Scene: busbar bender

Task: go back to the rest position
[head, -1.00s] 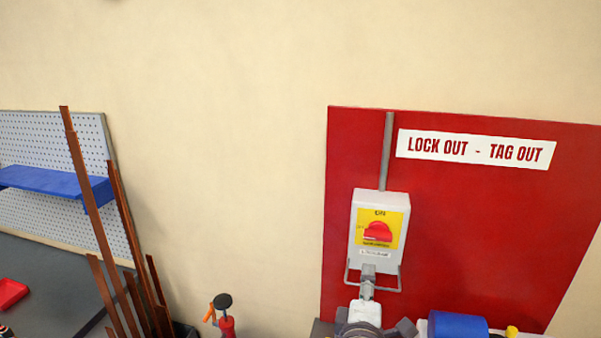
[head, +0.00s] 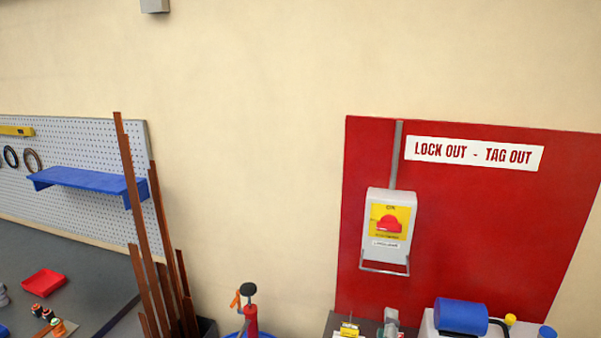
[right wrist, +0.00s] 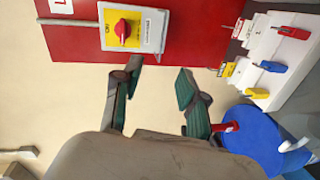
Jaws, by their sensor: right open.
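My right gripper (right wrist: 157,78) is open and empty in the right wrist view, its two dark green-padded fingers spread apart. The switch box (right wrist: 133,28) with a red knob on a yellow plate lies beyond the fingertips, apart from them as far as I can see. In the head view the switch box (head: 388,228) hangs on the red lock-out board (head: 480,220), with nothing in front of it. A small pale grey part at the bottom edge below the box may be my right gripper; most of that arm is out of frame. My left gripper is not in view.
Copper bars (head: 140,215) stand upright at the left, beside a workbench (head: 85,285) with a red tray (head: 44,283). A red tool (head: 250,318) stands left of the board. A blue cylinder (head: 461,314) is at the lower right. The wall between is bare.

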